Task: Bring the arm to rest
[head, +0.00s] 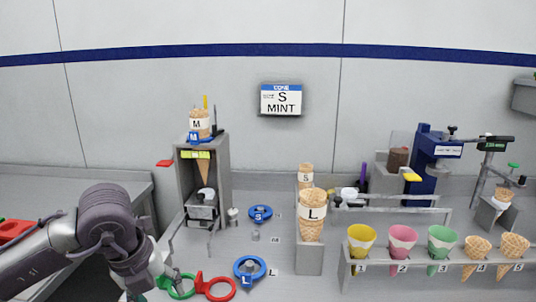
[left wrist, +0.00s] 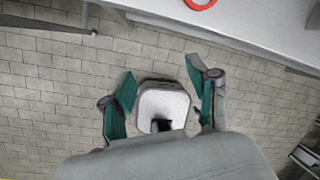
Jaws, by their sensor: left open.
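My left arm (head: 105,225) comes in from the left in the head view, bent at a joint, and reaches down toward the front edge of the counter. Its gripper is mostly hidden at the bottom of that view. In the left wrist view my left gripper (left wrist: 160,75) is open, with its two green fingers spread apart. No held object shows between them. Tiled floor (left wrist: 60,80) lies behind the fingers, and the counter edge is beyond them. My right gripper is not in view.
Green (head: 178,294), red (head: 219,296) and blue (head: 262,270) rings lie on the counter close to the left arm. A grey stand (head: 224,170) rises behind them. A rack (head: 345,270) with coloured cups and cones stands at right. The back-left counter (head: 75,180) is largely bare.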

